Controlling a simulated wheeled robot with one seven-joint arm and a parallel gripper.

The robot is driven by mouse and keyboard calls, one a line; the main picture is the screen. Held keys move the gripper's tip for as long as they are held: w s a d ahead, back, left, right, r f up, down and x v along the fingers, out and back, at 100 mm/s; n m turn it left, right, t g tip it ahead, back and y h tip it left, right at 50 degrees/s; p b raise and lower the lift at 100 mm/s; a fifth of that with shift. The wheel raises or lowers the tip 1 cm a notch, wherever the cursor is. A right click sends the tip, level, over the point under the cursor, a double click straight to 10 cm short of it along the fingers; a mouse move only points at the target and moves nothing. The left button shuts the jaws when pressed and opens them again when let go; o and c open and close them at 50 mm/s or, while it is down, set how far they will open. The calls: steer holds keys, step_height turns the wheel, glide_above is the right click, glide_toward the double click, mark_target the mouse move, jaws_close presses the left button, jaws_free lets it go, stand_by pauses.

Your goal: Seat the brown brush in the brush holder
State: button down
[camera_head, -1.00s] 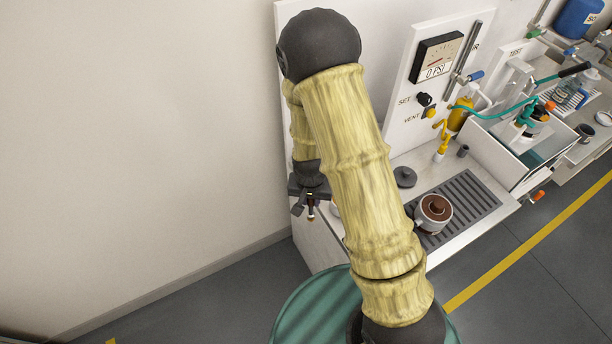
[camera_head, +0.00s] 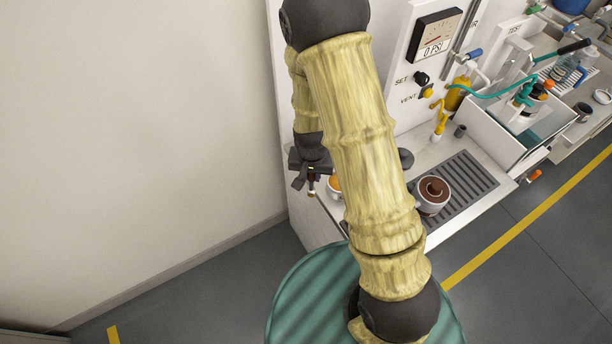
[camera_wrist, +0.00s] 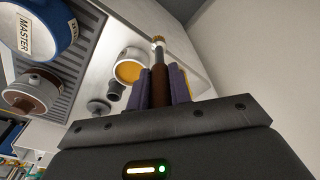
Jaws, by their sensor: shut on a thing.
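My gripper (camera_head: 311,178) is shut on the brown brush (camera_wrist: 159,80), with its purple fingers on both sides of the dark brown handle. The brush's pale, metallic-looking end (camera_wrist: 157,42) points away from the wrist. In the head view the brush (camera_head: 311,186) hangs below the jaws by the bench's left end. A white cup with an orange inside (camera_wrist: 130,68) stands just left of the brush in the wrist view. Next to it is a small dark grey cylinder (camera_wrist: 115,91). I cannot tell for sure which piece is the brush holder.
A white pot with brown contents (camera_head: 433,194) stands on the dark grate (camera_head: 466,183). A grey knobbed lid (camera_head: 405,158) is partly behind my arm. A blue and white MASTER container (camera_wrist: 35,30) shows in the wrist view. The gauge panel (camera_head: 425,45) rises behind the bench.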

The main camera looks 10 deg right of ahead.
steer(key=w+d, duration=0.4)
steer(key=d, duration=0.6)
steer(key=w+d+f+b, duration=0.1)
steer(key=w+d, duration=0.3)
steer(key=d, duration=0.6)
stand_by(0.7)
steer(key=shift+w, duration=0.1)
steer(key=shift+f+b, duration=2.15)
steer(key=shift+f, duration=0.7)
steer(key=c, duration=1.2)
jaws_free()
steer(key=r, duration=0.5)
steer(key=s+r+b, duration=0.1)
steer(key=r, duration=0.5)
steer(key=r+b, duration=0.1)
steer(key=r, duration=0.5)
steer(key=shift+s+a+r, duration=0.1)
steer(key=shift+s+a, duration=0.2)
steer(key=shift+s, duration=0.1)
steer(key=shift+s+d, duration=0.1)
